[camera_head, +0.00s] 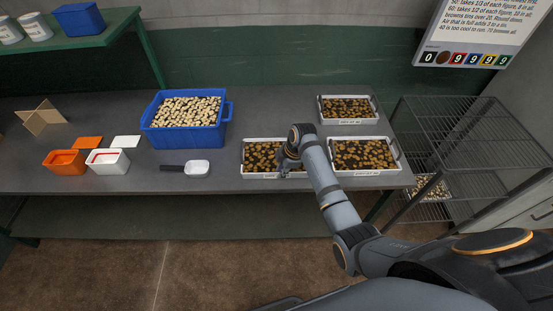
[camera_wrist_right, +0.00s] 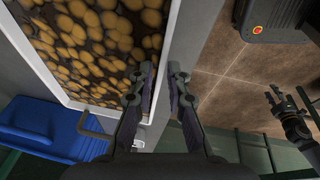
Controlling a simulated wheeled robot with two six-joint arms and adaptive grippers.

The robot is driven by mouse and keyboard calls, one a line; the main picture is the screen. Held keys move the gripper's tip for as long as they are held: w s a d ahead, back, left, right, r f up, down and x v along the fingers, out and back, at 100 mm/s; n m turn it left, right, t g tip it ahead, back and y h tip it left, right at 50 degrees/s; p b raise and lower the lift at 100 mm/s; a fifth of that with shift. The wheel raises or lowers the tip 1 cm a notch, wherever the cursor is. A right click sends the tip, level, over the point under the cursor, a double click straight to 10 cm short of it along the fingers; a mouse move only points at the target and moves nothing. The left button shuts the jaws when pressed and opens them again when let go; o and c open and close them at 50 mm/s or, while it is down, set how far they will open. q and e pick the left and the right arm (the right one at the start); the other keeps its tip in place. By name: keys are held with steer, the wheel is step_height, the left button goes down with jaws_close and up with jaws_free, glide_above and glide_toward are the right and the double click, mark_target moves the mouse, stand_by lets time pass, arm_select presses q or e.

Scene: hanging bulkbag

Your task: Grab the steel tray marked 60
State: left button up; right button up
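Three steel trays of browned round pieces stand on the grey table: a front left tray (camera_head: 247,174), a front right tray (camera_head: 372,172) and a back tray (camera_head: 346,121). Their front labels are too small to read, so I cannot tell which is marked 60. My right gripper (camera_head: 290,165) is at the front right part of the front left tray. In the wrist view, the right gripper's fingers (camera_wrist_right: 160,82) are apart at the tray's rim (camera_wrist_right: 167,45); contact is unclear. My left gripper (camera_wrist_right: 285,103) hangs off to the right there, fingers spread and empty.
A blue bin (camera_head: 185,137) of pale pieces stands left of the trays. A scoop (camera_head: 193,169), a white tub (camera_head: 108,166) and an orange tub (camera_head: 64,163) are further left. A wire rack (camera_head: 475,125) stands right of the table. A sign (camera_head: 480,30) hangs above.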

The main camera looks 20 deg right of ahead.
jaws_close()
steer(key=shift+w, duration=0.15)
steer(key=shift+r, duration=0.2)
steer(key=shift+r+b, duration=0.3)
steer(key=shift+b, duration=0.05)
steer(key=s+d+r+b, duration=0.4)
steer(key=s+d+r, duration=0.6)
steer(key=r, duration=0.2)
